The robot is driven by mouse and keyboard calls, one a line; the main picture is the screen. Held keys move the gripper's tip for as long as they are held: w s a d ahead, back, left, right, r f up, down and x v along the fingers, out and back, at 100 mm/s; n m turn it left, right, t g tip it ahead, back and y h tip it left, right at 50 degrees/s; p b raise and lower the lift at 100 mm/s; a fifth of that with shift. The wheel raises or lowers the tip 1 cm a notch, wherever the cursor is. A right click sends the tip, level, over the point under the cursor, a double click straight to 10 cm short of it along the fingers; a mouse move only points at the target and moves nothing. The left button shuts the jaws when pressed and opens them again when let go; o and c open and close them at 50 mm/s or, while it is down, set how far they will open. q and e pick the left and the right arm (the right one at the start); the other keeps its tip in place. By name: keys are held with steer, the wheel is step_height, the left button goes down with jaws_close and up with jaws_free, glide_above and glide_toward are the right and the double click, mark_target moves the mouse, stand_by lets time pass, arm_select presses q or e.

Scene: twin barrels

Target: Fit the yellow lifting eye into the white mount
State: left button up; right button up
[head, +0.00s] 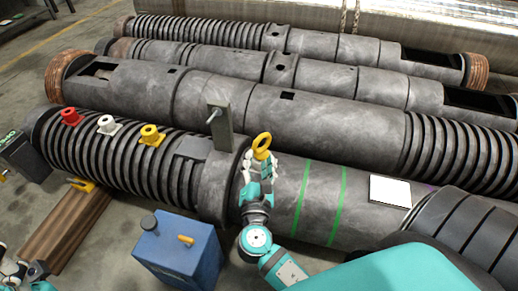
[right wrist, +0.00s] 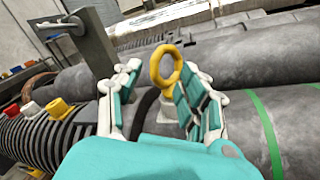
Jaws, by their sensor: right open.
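The yellow lifting eye (head: 262,146) stands upright over the barrel, right of the grey upright plate. In the right wrist view its ring (right wrist: 155,68) shows between the fingers, with a pale piece (right wrist: 166,114) below; I cannot tell how they join. My right gripper (head: 257,178) is open around the eye's lower part, fingers (right wrist: 155,100) apart on either side. The white mount (head: 107,126) sits on the ribbed barrel at left, between a red mount (head: 71,117) and a yellow mount (head: 151,135). My left gripper (head: 14,268) shows partly at the lower left; its fingers are unclear.
A grey upright plate (head: 219,120) with a pin stands close left of my right gripper. A blue can (head: 178,250) stands on the floor below. Wooden beams (head: 68,225) lie at left. More barrels (head: 250,100) lie behind. A white sheet (head: 390,191) lies on the barrel at right.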

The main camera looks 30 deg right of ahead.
steer(key=v, duration=0.6)
steer(key=shift+a, duration=0.15)
